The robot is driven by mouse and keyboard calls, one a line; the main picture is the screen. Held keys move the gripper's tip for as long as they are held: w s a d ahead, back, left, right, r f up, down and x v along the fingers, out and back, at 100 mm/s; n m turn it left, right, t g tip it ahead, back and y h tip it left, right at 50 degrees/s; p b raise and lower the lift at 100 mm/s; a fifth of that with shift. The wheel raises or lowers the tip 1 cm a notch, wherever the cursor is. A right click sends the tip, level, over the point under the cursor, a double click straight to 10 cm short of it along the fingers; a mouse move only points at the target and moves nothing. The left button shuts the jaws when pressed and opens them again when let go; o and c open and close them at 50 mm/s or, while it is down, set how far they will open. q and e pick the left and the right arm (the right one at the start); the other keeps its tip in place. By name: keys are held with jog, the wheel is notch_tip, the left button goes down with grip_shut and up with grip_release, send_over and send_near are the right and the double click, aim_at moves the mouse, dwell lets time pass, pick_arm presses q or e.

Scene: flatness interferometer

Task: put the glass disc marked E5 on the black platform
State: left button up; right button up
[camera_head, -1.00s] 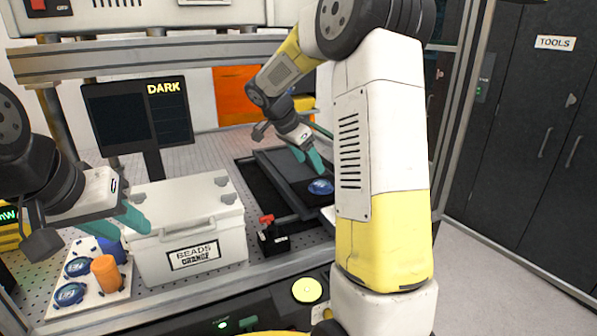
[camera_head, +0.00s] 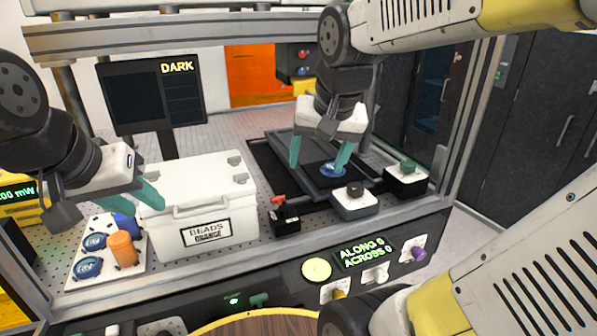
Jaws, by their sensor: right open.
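A blue glass disc (camera_head: 333,170) with pale markings lies on the black platform (camera_head: 310,180); I cannot read its marking. My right gripper (camera_head: 318,167) is open over the platform, its teal fingers apart. Its right finger overlaps the disc in the picture, and I cannot tell whether they touch. Two more blue discs, an upper one (camera_head: 94,242) and a lower one (camera_head: 87,267), lie on the white tray (camera_head: 108,283) at the left; their markings are too small to read. My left gripper (camera_head: 150,196) hangs by the left end of the white box; its opening is unclear.
The white box (camera_head: 205,190) labelled BEADS ORANGE stands between tray and platform. An orange cylinder (camera_head: 122,249) and a blue object (camera_head: 126,224) are on the tray. Small knobbed boxes, one red-topped (camera_head: 285,215), one black-knobbed (camera_head: 354,203), stand before the platform.

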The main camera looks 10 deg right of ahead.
jog(key=s+a+f+n+t+y, duration=0.1)
jog(key=s+a+n, duration=0.1)
jog(key=s, duration=0.3)
jog(key=shift+s+a+n+y, duration=0.25)
jog(key=shift+a+n+y, duration=0.05)
jog(key=shift+n, duration=0.4)
dwell(0.6)
